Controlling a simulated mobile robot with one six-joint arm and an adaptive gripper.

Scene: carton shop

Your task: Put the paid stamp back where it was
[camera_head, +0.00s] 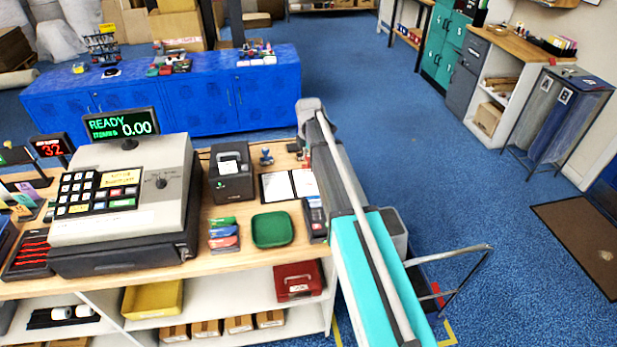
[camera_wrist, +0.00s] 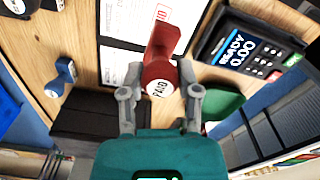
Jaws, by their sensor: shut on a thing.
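The paid stamp (camera_wrist: 163,45) is red with a round white label reading PAID. In the wrist view it sits between the two grey fingers of my gripper (camera_wrist: 160,97), which is shut on it. A blue stamp (camera_wrist: 61,77) stands to the left in the wrist view, and on the counter beside the printer in the head view (camera_head: 267,157). In the head view my arm hides most of my gripper and the held stamp.
A card terminal (camera_head: 314,220), a green tray (camera_head: 272,230), a black printer (camera_head: 231,172) and a cash register (camera_head: 120,205) crowd the counter. The terminal (camera_wrist: 240,50) is close on the right in the wrist view. A blue cabinet (camera_head: 170,98) stands behind; blue floor lies open to the right.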

